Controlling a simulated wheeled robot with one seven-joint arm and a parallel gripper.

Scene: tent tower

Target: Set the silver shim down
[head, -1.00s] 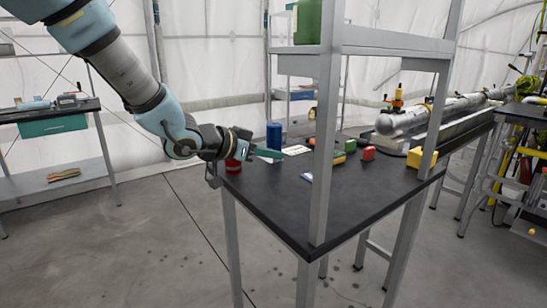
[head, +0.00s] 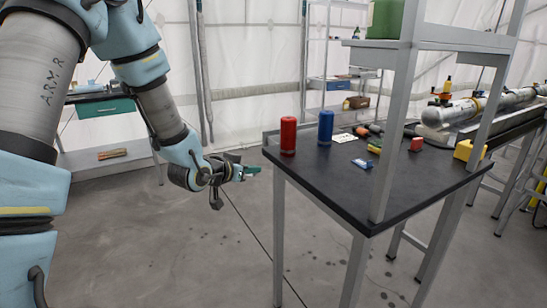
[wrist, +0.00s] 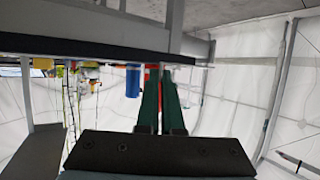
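My gripper (head: 254,170) is beyond the left edge of the black-topped table (head: 330,185) in the head view, over open floor. Its two green fingers (wrist: 161,95) point toward the table in the wrist view and stand close together with a narrow gap. Red shows between and beside the fingertips. I cannot make out a silver shim between the fingers or identify one on the table; a thin piece there could be hidden.
A red can (head: 288,136) and a blue can (head: 325,128) stand near the table's left corner. A white card (head: 344,138), a red block (head: 416,144) and a yellow block (head: 465,150) lie farther right. A shelf post (head: 392,140) rises at the front.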

